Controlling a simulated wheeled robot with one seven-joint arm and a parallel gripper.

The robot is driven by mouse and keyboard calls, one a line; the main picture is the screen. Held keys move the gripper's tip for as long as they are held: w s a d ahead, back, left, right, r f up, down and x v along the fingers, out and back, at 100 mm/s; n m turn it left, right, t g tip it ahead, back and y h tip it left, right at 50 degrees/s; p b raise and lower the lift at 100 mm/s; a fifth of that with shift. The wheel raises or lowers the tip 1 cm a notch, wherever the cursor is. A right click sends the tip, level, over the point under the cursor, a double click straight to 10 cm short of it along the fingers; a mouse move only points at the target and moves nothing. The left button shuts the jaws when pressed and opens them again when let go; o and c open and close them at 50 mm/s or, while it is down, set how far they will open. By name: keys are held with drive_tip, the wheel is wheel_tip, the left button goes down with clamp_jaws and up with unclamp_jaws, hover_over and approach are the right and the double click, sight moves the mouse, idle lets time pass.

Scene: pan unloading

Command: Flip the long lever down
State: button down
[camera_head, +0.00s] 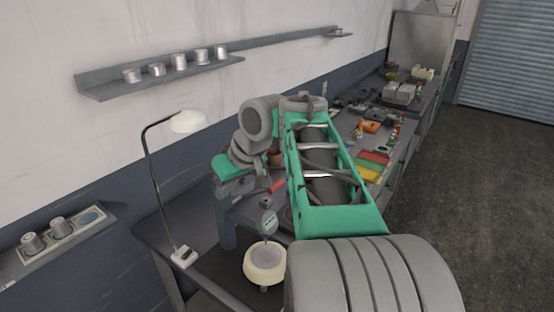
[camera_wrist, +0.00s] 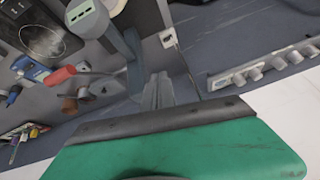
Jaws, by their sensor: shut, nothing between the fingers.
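A lever with a red grip (camera_head: 272,187) sticks out of a grey machine (camera_head: 228,225) on the bench. In the wrist view the red grip (camera_wrist: 60,76) is at the left, on a thin metal rod. I cannot tell for sure whether this is the long lever. My gripper (camera_wrist: 158,90) is shut and empty, to the right of the red grip and apart from it in the wrist view. In the head view my arm covers part of the machine, and my fingertips cannot be made out.
A white lamp (camera_head: 188,122) stands on the bench left of the machine. A round cream bowl-like part (camera_head: 265,262) is at the machine's front. A wall shelf (camera_head: 160,77) carries several metal tins. Blocks and tools crowd the bench (camera_head: 345,125) behind my arm. The floor at right is clear.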

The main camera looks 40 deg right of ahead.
drive_tip(key=s+d+r+n+p, duration=0.1)
drive_tip(key=d+r, duration=0.3)
drive_tip(key=d, duration=0.5)
drive_tip(key=s+d+r+n+p, duration=0.1)
drive_tip(key=s+d+r+p, duration=0.1)
drive_tip(key=d+r, duration=0.3)
drive_tip(key=d, duration=0.4)
drive_tip(key=shift+s+t, duration=0.3)
drive_tip(key=shift+s, duration=0.05)
drive_tip(key=shift+r, duration=0.1)
drive_tip(key=b, duration=0.7)
hover_over(278, 185)
wheel_tip(278, 185, down, 8)
wheel_tip(278, 185, down, 3)
drive_tip(key=shift+w+r+b, duration=0.1)
drive_tip(key=shift+w+b, duration=0.05)
drive_tip(key=shift+b, duration=0.7)
drive_tip(key=shift+s+f, duration=0.2)
drive_tip(key=shift+f, duration=0.5)
